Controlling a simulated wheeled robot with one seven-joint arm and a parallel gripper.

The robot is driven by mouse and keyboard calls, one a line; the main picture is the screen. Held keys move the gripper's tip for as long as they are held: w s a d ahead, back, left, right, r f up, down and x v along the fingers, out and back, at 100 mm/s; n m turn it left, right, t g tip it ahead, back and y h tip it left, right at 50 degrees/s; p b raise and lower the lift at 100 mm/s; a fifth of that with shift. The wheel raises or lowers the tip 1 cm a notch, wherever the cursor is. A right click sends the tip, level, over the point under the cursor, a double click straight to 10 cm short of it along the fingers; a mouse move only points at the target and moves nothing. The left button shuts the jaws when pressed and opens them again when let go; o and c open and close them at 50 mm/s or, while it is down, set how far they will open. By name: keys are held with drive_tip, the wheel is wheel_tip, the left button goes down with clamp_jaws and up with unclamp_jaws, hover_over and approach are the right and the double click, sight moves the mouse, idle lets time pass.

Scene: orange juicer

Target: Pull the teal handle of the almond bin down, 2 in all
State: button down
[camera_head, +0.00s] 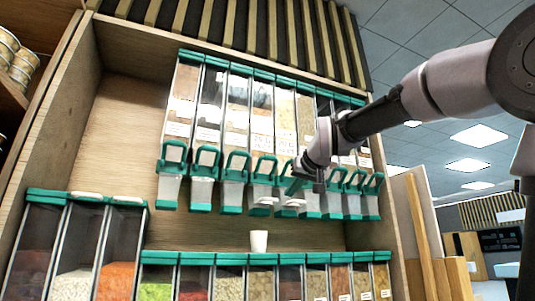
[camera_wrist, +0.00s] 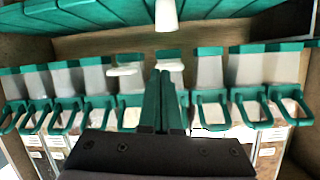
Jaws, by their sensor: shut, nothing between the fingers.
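A row of clear dispenser bins (camera_head: 236,110) with teal lids hangs on the wooden shelf, each with a teal loop handle at its lower front. One handle (camera_head: 265,168) stands just left of my gripper (camera_head: 293,187). The labels are too small to tell which bin holds almonds. In the wrist view, which is upside down, my gripper (camera_wrist: 163,102) has its teal fingers together and empty, among the row of handles. A handle (camera_wrist: 211,110) shows right of the fingers. Whether the fingers touch a handle is unclear, and they hide part of the row.
A white cup (camera_head: 259,241) stands below the dispensers, on or behind the lower row of bins (camera_head: 230,260). Two white pieces (camera_head: 266,200) sit at the middle spouts. Larger bins (camera_head: 80,250) stand lower left. Neighbouring handles leave narrow gaps around my gripper.

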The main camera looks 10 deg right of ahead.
drive_tip(key=w+a+r+n+t, duration=0.1)
drive_tip(key=r+t, duration=0.1)
drive_tip(key=r, duration=0.7)
drive_tip(key=w+a+r+n+t+y, duration=0.1)
drive_tip(key=w+a+r+t, duration=0.1)
drive_tip(key=r, duration=0.7)
drive_tip(key=shift+w+r, duration=0.2)
drive_tip(key=shift+r, duration=0.15)
drive_tip(key=shift+a, duration=0.1)
drive_tip(key=w, duration=0.3)
drive_tip(key=w+a, duration=0.1)
drive_tip(key=w, duration=0.2)
drive_tip(key=w+a, duration=0.1)
drive_tip(key=w, duration=0.2)
drive_tip(key=shift+w+r, duration=0.25)
drive_tip(key=shift+w, duration=0.15)
drive_tip(key=f, duration=0.1)
drive_tip(key=s+f, duration=0.2)
drive_tip(key=shift+s+d, duration=0.1)
drive_tip(key=shift+d, duration=0.15)
drive_tip(key=shift+f+t, duration=0.1)
drive_tip(key=shift+t, duration=0.2)
drive_tip(key=shift+s+f+y, duration=0.15)
drive_tip(key=shift+s+y, duration=0.1)
drive_tip(key=shift+y, duration=0.05)
